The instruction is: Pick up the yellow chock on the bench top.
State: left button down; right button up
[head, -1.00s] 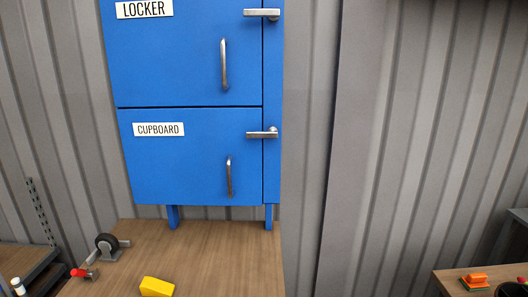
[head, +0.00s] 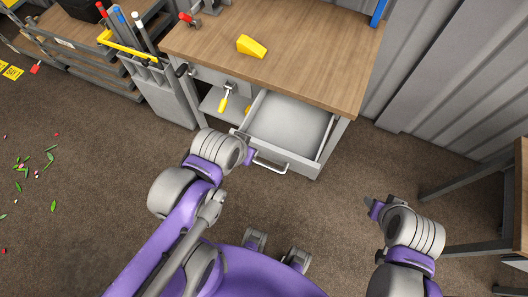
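The yellow chock (head: 252,46) is a wedge lying on the wooden bench top (head: 310,55), near the front left part of it. Nothing touches it. My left gripper (head: 248,153) is below and in front of the bench, by the left front of an open, empty-looking drawer (head: 290,124). It is well apart from the chock, and its fingers are mostly hidden by my wrist. My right gripper (head: 370,206) is over the floor, to the right of the drawer and far from the chock. Its fingers are too small to judge.
The drawer's handle (head: 270,166) juts out towards me. A yellow-handled tool (head: 223,103) shows at an open compartment left of the drawer. A rack with long-handled tools (head: 160,90) stands at the left. Another table (head: 521,190) is at the right. Petals and leaves litter the left floor.

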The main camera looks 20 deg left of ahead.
aim_at(245, 45)
jog(key=i+j+u, duration=0.1)
jog(key=j+u, duration=0.15)
jog(key=i+j+u, duration=0.2)
jog(key=j, duration=0.25)
jog(key=i+j+u, duration=0.1)
jog(key=j+u, duration=0.15)
jog(key=i+j+u, duration=0.35)
jog(key=i+j, duration=0.15)
jog(key=i, duration=0.2)
